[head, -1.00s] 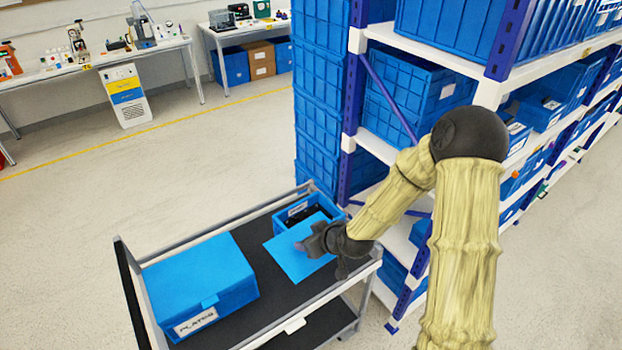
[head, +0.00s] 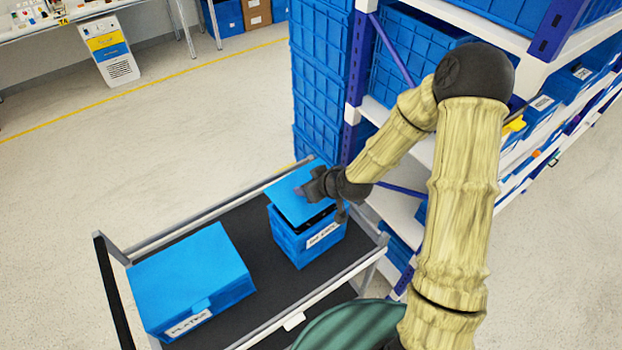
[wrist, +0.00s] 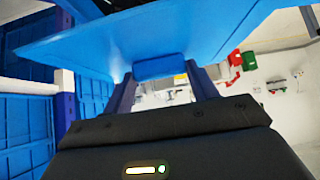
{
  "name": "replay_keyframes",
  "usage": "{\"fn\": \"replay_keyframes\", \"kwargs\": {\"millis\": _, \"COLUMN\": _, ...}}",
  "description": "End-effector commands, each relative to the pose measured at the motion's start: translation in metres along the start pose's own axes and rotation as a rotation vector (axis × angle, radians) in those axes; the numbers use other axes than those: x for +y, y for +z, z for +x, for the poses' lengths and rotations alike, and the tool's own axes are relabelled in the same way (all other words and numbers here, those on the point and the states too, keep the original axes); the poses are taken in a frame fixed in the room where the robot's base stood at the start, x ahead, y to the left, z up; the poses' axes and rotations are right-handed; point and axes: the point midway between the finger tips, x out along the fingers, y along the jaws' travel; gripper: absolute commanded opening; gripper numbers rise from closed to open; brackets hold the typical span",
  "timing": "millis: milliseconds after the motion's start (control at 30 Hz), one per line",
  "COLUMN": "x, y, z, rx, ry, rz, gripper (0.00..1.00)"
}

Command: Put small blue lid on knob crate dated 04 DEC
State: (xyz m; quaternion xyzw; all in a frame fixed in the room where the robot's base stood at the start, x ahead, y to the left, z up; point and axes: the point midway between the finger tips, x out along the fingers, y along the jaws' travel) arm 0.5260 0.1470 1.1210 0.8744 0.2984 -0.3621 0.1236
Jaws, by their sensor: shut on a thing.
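A small blue lid (head: 297,193) is held by my gripper (head: 309,190), which is shut on its edge tab. The lid is tilted over a small blue crate (head: 292,246) on the cart and covers most of its opening; a dark gap shows at the right. The crate has a white label (head: 324,234) whose text is too small to read surely. In the wrist view the lid (wrist: 190,35) spans the top, with its tab (wrist: 160,67) between my fingers. Whether the lid touches the crate's rim I cannot tell.
The crate stands on a dark cart shelf (head: 235,220) with grey rails. A larger lidded blue box (head: 190,280), labelled PLATES, stands at left. A rack (head: 352,90) with blue crates rises close behind and right. Open floor lies at left.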

Motion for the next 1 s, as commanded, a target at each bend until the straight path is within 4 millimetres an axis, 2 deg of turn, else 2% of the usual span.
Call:
{"fn": "replay_keyframes", "kwargs": {"millis": 367, "x": 0.0, "y": 0.005, "z": 0.005, "rx": 0.0, "ry": 0.0, "rz": 0.0, "gripper": 0.32}}
{"fn": "replay_keyframes", "kwargs": {"millis": 1000, "x": 0.0, "y": 0.039, "z": 0.039, "rx": 0.001, "ry": 0.0, "rz": 0.0, "gripper": 0.32}}
